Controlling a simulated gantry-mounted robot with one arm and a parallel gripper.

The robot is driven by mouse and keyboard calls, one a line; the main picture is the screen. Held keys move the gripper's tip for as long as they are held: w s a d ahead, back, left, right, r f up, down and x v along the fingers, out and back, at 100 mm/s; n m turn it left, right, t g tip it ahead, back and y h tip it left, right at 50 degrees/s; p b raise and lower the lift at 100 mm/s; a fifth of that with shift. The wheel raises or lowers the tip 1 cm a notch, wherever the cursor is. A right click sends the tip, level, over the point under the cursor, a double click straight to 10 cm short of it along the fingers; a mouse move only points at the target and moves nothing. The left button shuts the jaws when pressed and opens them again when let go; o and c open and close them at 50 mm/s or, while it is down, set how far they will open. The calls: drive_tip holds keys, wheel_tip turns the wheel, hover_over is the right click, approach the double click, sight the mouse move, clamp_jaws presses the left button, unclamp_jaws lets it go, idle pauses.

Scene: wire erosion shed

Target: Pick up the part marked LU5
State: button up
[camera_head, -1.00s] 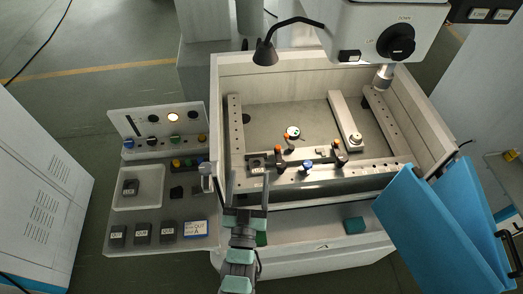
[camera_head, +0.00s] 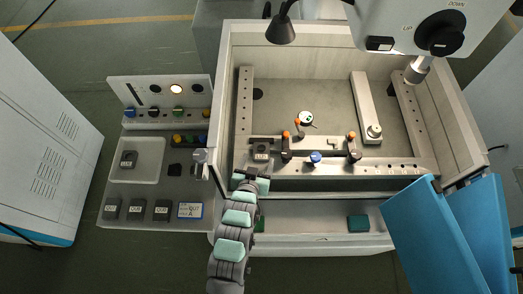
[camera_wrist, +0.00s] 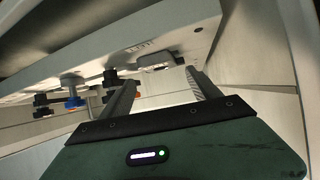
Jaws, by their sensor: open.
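A small dark block (camera_head: 261,152) sits at the left end of the front clamping rail (camera_head: 390,164) inside the machine tank. Another dark block (camera_head: 128,159) lies in the pale tray on the side shelf, and several labelled blocks (camera_head: 137,208) stand in a row at the shelf's front. My gripper (camera_head: 251,176) is at the tank's front left, just in front of the rail block. In the wrist view my gripper (camera_wrist: 161,92) has its fingers apart with nothing held, below the pale rail's underside.
A black clamp with orange knobs (camera_head: 286,146) stands close right of the rail block, and a blue knob (camera_head: 314,158) is farther right. The tank's front wall and a blue panel (camera_head: 440,235) bound the area. The tank's middle floor is open.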

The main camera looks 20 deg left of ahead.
drive_tip(key=shift+p+x, duration=1)
drive_tip(key=shift+x, duration=1.9)
drive_tip(key=shift+s+d+f, duration=0.1)
drive_tip(key=shift+d, duration=0.05)
drive_tip(key=shift+c, duration=0.4)
clamp_jaws()
